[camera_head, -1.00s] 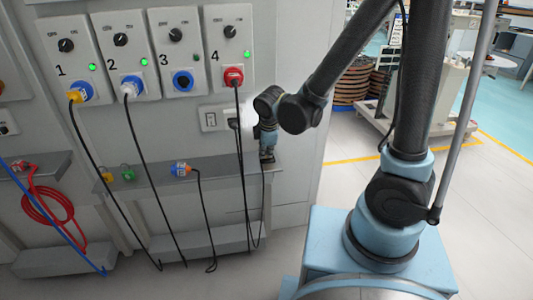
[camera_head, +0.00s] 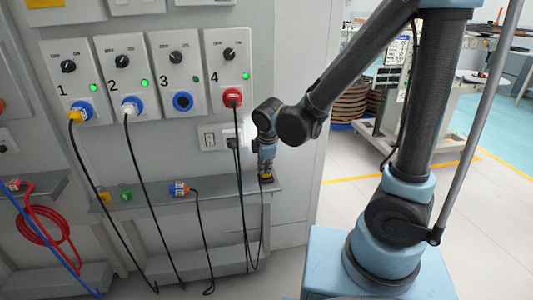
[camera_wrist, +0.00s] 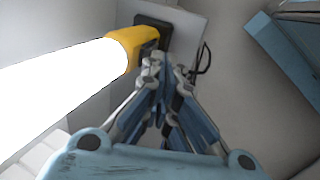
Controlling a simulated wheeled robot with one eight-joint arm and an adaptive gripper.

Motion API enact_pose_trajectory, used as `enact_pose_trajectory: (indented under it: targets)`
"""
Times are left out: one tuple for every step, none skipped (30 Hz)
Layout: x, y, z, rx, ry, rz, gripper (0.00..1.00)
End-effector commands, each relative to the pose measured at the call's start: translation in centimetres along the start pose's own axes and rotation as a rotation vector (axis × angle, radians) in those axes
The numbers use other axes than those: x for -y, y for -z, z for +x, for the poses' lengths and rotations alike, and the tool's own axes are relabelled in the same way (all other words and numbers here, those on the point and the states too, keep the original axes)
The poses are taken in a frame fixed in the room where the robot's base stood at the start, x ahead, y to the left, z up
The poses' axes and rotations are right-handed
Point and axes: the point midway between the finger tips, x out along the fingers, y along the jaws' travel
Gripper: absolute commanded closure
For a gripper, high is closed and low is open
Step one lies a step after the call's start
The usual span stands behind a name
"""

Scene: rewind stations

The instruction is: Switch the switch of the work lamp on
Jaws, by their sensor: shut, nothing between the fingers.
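The work lamp has a yellow body (camera_wrist: 124,45) on a black base, with a bright, glowing white tube (camera_wrist: 60,85) running to the left edge of the wrist view. In the head view, its white glow (camera_head: 246,130) shows beside my arm, and a bit of yellow shows at the shelf's end. My gripper (camera_wrist: 157,62) is shut and empty. Its fingertips are right beside the yellow body, over the black base; whether they touch it I cannot tell. I cannot make out the lamp's switch; the fingers may hide it. My gripper in the head view (camera_head: 266,178) is small, low over the shelf's end.
The lamp stands on a grey shelf (camera_head: 226,190) along the wall. A blue-and-white plug (camera_head: 179,188) lies on it. Black cables hang down near my arm. Open floor lies at the right.

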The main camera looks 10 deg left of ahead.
Motion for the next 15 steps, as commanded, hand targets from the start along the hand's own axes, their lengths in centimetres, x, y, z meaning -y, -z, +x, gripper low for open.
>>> enact_pose_trajectory:
  targets:
    - [0.0, 0.0, -0.5, 0.000, 0.000, 0.000, 1.00]
    - [0.0, 0.0, -0.8, 0.000, 0.000, 0.000, 1.00]
    - [0.1, -0.1, -1.2, 0.000, 0.000, 0.000, 1.00]
    - [0.1, -0.1, -1.5, 0.000, 0.000, 0.000, 1.00]
    - [0.1, -0.1, -1.8, 0.000, 0.000, 0.000, 1.00]
    - [0.1, -0.1, -2.3, 0.000, 0.000, 0.000, 1.00]
    - [0.0, -0.1, -2.6, 0.000, 0.000, 0.000, 1.00]
    - [0.0, -0.1, -2.9, 0.000, 0.000, 0.000, 1.00]
    - [0.0, -0.1, -3.3, 0.000, 0.001, 0.000, 1.00]
    - [0.0, -0.1, -3.6, 0.000, 0.001, -0.001, 1.00]
    - [0.0, -0.1, -4.0, 0.000, 0.001, -0.001, 1.00]
    - [0.1, -0.1, -4.4, 0.000, 0.001, -0.001, 1.00]
    - [0.1, -0.1, -4.7, 0.000, 0.001, -0.001, 1.00]
    - [0.1, -0.1, -5.0, 0.000, 0.001, -0.001, 1.00]
    - [0.0, -0.1, -5.5, 0.000, 0.001, -0.001, 1.00]
